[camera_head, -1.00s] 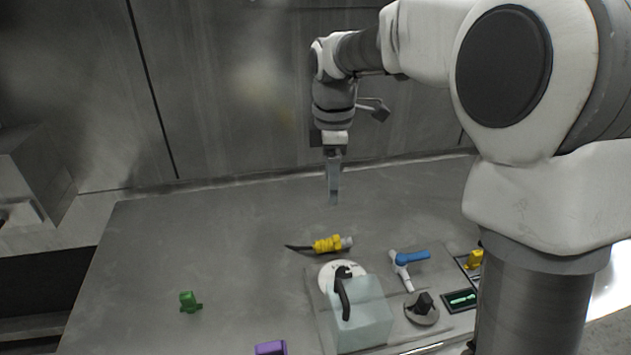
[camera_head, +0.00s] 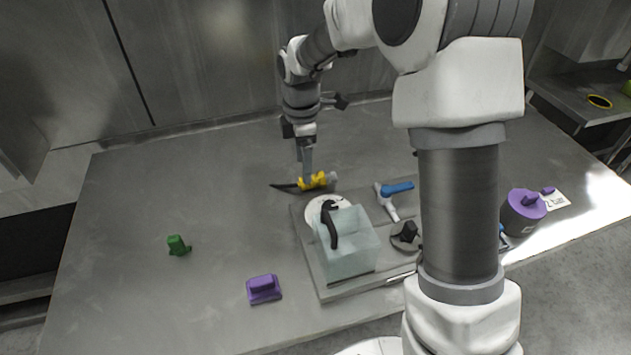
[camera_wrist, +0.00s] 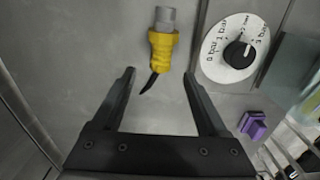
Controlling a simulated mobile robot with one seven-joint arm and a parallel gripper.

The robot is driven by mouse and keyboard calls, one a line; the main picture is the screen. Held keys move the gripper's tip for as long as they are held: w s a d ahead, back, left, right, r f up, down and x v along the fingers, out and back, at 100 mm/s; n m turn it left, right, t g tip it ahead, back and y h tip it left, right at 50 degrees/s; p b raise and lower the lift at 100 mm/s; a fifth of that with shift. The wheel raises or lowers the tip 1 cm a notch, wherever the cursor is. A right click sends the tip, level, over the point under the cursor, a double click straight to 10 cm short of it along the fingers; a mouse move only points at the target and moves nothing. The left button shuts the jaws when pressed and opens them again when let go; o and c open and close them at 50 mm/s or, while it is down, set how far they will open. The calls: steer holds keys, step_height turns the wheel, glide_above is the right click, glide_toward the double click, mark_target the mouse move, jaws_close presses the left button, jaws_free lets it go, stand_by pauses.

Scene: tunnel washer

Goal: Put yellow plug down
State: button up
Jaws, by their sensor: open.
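The yellow plug (camera_head: 318,180) lies on the grey table behind the panel with the dial, its grey end to the right and a black cable stub to the left. In the wrist view the yellow plug (camera_wrist: 162,48) lies ahead of the fingertips, grey end away from me. My gripper (camera_head: 306,178) is open and empty; in the head view its fingers reach down in front of or beside the plug's cable end. In the wrist view the two fingers of my gripper (camera_wrist: 158,75) stand wide apart with nothing between them but table and the cable tip.
The panel carries a white dial (camera_head: 318,212), a clear box (camera_head: 350,255), a blue-handled valve (camera_head: 397,188) and a black knob (camera_head: 406,232). A purple block (camera_head: 264,289) and a green piece (camera_head: 178,245) lie at the front left. The table's left side is mostly clear.

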mark_target(317, 181)
step_height(317, 181, down, 5)
steer(key=shift+d+f, duration=0.1)
steer(key=shift+c, duration=0.2)
jaws_close()
